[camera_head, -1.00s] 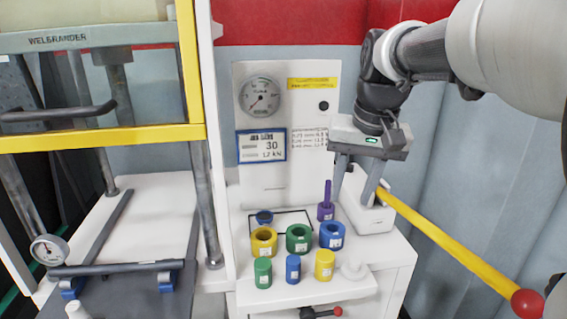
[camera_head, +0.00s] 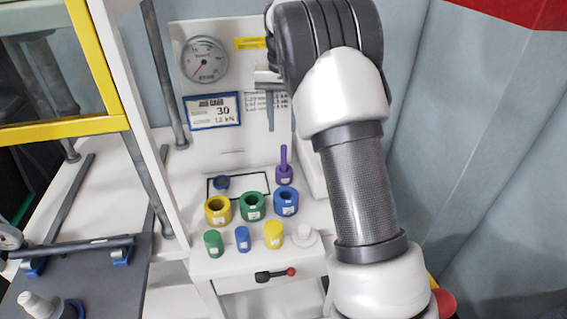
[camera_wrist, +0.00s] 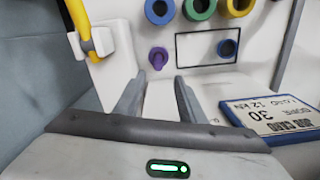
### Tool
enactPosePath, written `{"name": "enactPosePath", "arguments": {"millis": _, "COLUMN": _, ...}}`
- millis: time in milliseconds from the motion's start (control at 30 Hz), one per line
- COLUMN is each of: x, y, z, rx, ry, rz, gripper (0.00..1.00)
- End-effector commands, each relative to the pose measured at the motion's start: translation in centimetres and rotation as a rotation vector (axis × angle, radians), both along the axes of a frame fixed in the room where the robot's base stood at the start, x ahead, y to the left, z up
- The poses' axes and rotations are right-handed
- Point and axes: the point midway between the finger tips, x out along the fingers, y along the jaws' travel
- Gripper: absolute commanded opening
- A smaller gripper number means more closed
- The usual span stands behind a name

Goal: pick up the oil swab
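The oil swab appears to be the purple piece (camera_head: 284,168), a thin upright stick in a short purple base near the back of the small white bench. It also shows in the wrist view (camera_wrist: 158,56), seen from above, beyond my fingertips and roughly centred between them. My gripper (camera_head: 270,108) hangs above the bench in front of the back panel, higher than the swab and apart from it. In the wrist view my gripper's two fingers (camera_wrist: 158,95) are spread with nothing between them. My arm hides part of the bench's right side.
Yellow, green and blue rings (camera_head: 253,206) stand close in front of the swab, with several small cylinders before them. A small blue cup (camera_head: 221,183) sits left within a black outline. The job card (camera_head: 212,110) is behind. A white block with a yellow lever (camera_wrist: 82,30) is beside the swab.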

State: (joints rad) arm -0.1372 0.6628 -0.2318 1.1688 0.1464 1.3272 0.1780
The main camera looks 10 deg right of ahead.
Motion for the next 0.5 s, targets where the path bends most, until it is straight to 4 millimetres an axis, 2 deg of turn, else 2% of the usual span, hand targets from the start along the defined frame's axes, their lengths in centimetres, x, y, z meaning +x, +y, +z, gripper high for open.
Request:
{"name": "enactPosePath", "arguments": {"millis": 33, "x": -0.1, "y": 0.0, "z": -1.4, "rx": 0.0, "ry": 0.003, "rz": 0.0, "gripper": 0.36}}
{"name": "enactPosePath", "arguments": {"millis": 200, "x": -0.1, "y": -0.1, "z": -4.8, "rx": -0.001, "ry": 0.003, "rz": -0.002, "gripper": 0.36}}
{"name": "enactPosePath", "arguments": {"millis": 333, "x": 0.0, "y": -0.1, "z": -6.5, "rx": 0.0, "ry": 0.0, "rz": -0.001, "gripper": 0.36}}
{"name": "enactPosePath", "arguments": {"millis": 500, "x": -0.1, "y": -0.1, "z": -7.5, "rx": 0.0, "ry": -0.001, "rz": -0.001, "gripper": 0.36}}
